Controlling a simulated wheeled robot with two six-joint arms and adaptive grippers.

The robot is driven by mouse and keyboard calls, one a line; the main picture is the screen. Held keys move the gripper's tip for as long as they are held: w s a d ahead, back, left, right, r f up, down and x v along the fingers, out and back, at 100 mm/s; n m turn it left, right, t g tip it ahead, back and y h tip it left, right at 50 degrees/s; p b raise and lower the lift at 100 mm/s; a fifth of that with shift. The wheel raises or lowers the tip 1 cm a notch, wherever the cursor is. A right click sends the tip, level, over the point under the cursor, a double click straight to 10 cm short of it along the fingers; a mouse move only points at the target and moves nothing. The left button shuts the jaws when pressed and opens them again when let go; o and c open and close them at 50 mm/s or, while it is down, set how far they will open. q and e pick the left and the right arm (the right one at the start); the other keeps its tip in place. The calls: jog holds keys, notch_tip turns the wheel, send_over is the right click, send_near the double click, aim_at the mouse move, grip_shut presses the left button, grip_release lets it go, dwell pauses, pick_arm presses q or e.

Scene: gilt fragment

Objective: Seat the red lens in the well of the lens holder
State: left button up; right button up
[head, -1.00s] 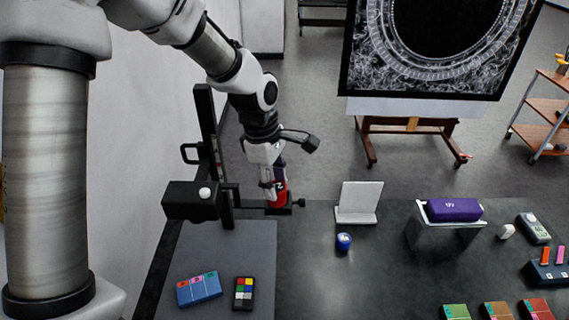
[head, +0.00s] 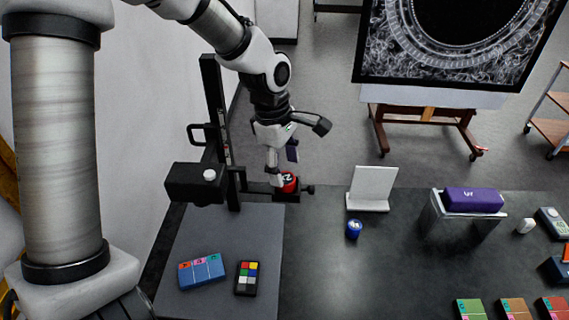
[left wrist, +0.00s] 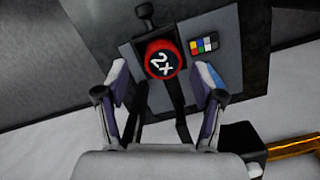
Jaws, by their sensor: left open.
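The red lens (head: 289,182), with a black top marked 2x, sits upright at the black lens holder (head: 262,189), which juts right from a dark upright stand. It looks seated in the holder's end, but the well itself is hidden beneath it. My left gripper (head: 283,165) is open just above and behind the lens, with one finger close to its left side. In the left wrist view the lens (left wrist: 162,62) lies between and beyond the two spread fingers, with a gap on each side. My right gripper is not in view.
A black box (head: 195,184) is on the stand's left. A colour chart (head: 247,278) and a blue box (head: 202,271) lie on the grey mat. A white stand (head: 371,190), blue jar (head: 354,229) and purple case (head: 473,200) are to the right. The table's middle front is clear.

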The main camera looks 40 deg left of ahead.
aim_at(276, 189)
pick_arm(q)
jog(key=shift+w+a+r, duration=0.1)
jog(key=shift+w+r, duration=0.1)
jog(key=shift+r, duration=0.15)
notch_tip(276, 189, up, 11)
jog(key=a+b, duration=0.1)
jog(key=b, duration=0.1)
jog(key=shift+s+a, duration=0.3)
jog(key=shift+s, duration=0.05)
jog(key=shift+s, duration=0.1)
